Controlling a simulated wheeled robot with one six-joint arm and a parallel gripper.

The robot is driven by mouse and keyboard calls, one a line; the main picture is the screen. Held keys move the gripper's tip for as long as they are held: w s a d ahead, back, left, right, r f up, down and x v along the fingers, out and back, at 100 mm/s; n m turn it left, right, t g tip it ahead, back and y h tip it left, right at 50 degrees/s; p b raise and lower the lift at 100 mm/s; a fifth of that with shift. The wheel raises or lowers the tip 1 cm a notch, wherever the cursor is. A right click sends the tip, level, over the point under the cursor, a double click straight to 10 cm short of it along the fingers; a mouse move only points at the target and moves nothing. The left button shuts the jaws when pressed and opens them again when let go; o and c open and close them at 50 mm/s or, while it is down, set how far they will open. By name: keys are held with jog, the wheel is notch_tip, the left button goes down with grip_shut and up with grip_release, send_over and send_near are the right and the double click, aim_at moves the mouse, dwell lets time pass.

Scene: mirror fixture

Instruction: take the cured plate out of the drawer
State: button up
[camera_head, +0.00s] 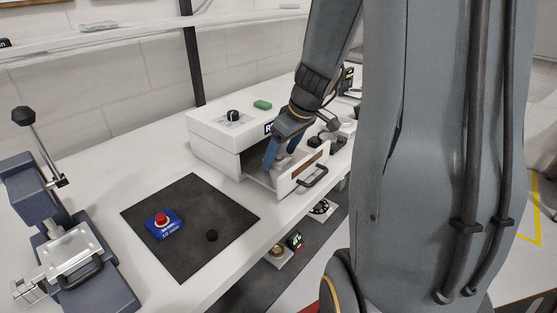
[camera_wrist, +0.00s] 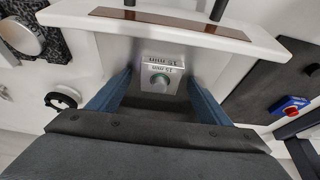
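The white cabinet (camera_head: 213,150) has its drawer pulled open; the drawer front (camera_head: 290,185) carries a brown strip and a dark handle (camera_head: 314,179). In the wrist view the drawer front (camera_wrist: 75,12) runs across the top. Inside the drawer is a silver plate-like block (camera_wrist: 162,62) with a round green knob and "15 min" lettering. My gripper (camera_head: 281,152) reaches down into the drawer. In the wrist view its blue fingers (camera_wrist: 160,86) stand apart, one on each side of the block, with narrow gaps visible. The block's lower part is hard to see.
A grey lever press (camera_head: 75,255) stands at the far left.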

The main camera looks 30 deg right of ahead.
jog(key=c, duration=1.1)
jog(key=shift+c, duration=0.6)
jog(key=shift+r, duration=0.15)
